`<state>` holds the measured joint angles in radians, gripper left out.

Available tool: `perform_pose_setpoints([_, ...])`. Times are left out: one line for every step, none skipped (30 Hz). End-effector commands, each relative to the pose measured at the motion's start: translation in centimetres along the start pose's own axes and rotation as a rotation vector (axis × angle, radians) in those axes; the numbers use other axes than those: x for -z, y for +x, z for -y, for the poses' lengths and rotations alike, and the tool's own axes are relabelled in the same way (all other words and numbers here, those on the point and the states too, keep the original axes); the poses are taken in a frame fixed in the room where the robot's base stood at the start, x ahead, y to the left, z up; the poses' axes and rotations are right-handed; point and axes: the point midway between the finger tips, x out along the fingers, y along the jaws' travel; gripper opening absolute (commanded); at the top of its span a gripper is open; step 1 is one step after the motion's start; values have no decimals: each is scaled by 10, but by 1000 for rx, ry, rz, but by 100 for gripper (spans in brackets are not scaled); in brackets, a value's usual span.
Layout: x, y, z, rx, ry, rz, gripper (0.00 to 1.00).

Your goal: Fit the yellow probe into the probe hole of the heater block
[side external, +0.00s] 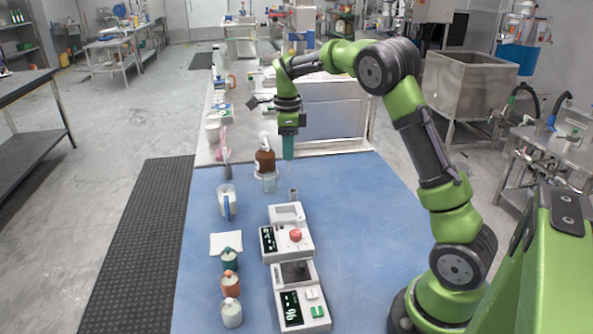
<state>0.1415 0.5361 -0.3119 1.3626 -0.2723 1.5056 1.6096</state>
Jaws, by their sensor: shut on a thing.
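My gripper (288,158) points straight down above the far part of the blue table. It is shut on a thin, pale rod-like thing (289,178) that hangs below the fingers. It is too small to make out a yellow colour or tell whether it is the probe. A small grey upright piece (293,194) stands just below it in the picture; I cannot tell whether they touch. A white device with a red knob (295,235) and a dark display stands nearer. I cannot tell which thing is the heater block, and no probe hole can be made out.
A second white device with a display (303,310) stands at the front. Left are several small bottles (230,284), a white cloth (226,243) and a clear jug (227,203). A brown bottle (265,162) and a glass beaker (270,183) stand close by the gripper. The right table area is clear.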

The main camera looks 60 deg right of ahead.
Motion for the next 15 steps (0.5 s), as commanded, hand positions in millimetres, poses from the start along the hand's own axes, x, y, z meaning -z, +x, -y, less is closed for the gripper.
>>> perform_pose_setpoints([-1, -6, -19, -1, -50, 2, 0])
perform_pose_setpoints([0, -8, -29, -2, -83, 2, 0])
perform_pose_setpoints([1, -8, -42, -2, -126, 2, 0])
perform_pose_setpoints([2, -8, -51, -2, -159, 2, 0])
perform_pose_setpoints([4, -8, -60, -2, -192, 1, 0])
perform_pose_setpoints([7, -6, -70, -2, -234, 1, 0])
perform_pose_setpoints([9, -5, -78, -2, -265, 1, 0])
perform_pose_setpoints([11, -3, -84, -2, -294, 0, 0])
perform_pose_setpoints([14, -1, -92, -3, -329, -1, 0])
perform_pose_setpoints([16, 1, -97, -1, -352, -1, 0])
perform_pose_setpoints([19, 4, -100, -2, -372, -1, 0])
perform_pose_setpoints([21, 6, -104, -1, -396, -1, 0])
perform_pose_setpoints([23, 9, -106, -3, -408, -1, 0])
perform_pose_setpoints([24, 11, -107, -1, -421, -1, 0])
perform_pose_setpoints([26, 15, -108, -3, -436, -2, 0])
